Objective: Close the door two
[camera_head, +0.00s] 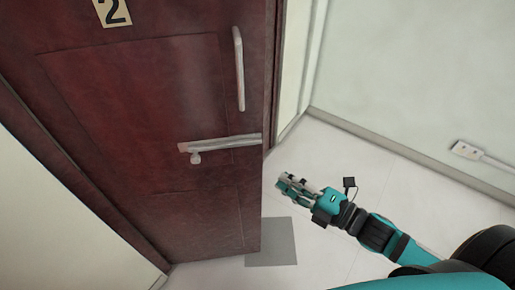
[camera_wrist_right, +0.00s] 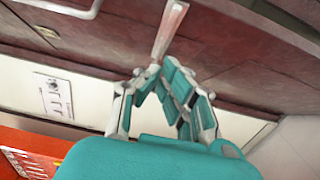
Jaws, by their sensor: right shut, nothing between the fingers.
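Door two is a dark red-brown panelled door (camera_head: 130,110) with a number 2 plate (camera_head: 112,12) at the top left of the head view. It stands ajar, with its lower free edge nearer to me than the frame (camera_head: 271,75). It carries a vertical metal handle (camera_head: 239,70) and a horizontal metal latch bar (camera_head: 218,145) with a knob. My right gripper (camera_head: 284,184) is shut and empty, just right of the door's free edge in the picture. In the right wrist view its fingertips (camera_wrist_right: 155,73) meet near a pale metal bar (camera_wrist_right: 170,30); contact cannot be told. My left gripper is not in view.
A grey floor patch (camera_head: 272,243) lies by the door's lower edge. The right wrist view shows a white sign (camera_wrist_right: 52,95) and an orange-red object (camera_wrist_right: 30,150).

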